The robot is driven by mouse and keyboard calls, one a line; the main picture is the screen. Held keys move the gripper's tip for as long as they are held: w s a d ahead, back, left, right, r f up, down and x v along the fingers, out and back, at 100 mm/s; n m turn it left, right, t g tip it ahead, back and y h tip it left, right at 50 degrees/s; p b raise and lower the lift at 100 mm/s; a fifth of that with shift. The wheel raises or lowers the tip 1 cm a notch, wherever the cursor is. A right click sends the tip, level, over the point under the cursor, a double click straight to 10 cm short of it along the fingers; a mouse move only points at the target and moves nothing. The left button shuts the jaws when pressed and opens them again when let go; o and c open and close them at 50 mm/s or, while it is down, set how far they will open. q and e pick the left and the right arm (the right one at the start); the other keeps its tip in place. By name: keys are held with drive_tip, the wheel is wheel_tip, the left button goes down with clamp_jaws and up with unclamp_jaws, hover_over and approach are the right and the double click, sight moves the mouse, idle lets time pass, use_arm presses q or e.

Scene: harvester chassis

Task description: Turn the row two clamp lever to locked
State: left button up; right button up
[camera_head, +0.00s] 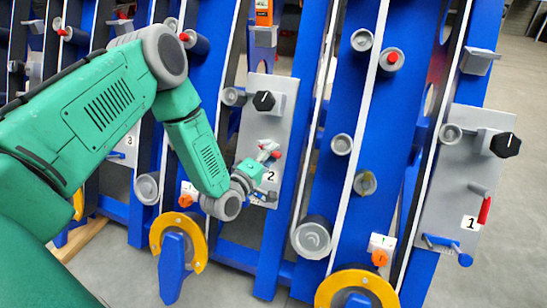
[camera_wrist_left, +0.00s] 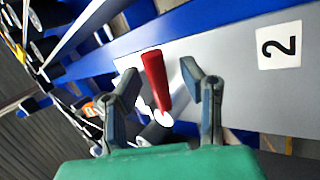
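The row two panel (camera_head: 285,108) is a grey plate marked "2" in the middle of the head view; its label (camera_wrist_left: 279,45) also shows in the left wrist view. The clamp lever's red handle (camera_wrist_left: 154,76) stands between the fingers of my left gripper (camera_wrist_left: 158,82), which are apart on either side of it. I see gaps beside the handle, so it does not look gripped. My right gripper is not in view.
A black knob (camera_head: 264,101) sits higher on the row two panel. At the right, the row one panel (camera_head: 456,180) carries its own red-handled lever (camera_head: 485,210), black knob (camera_head: 506,145) and blue handle (camera_head: 441,243). Blue beams and grey rollers surround the panels.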

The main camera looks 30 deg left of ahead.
use_arm(q)
drive_tip(key=shift+w, duration=0.55)
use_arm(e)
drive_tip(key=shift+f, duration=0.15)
use_arm(q)
clamp_jaws()
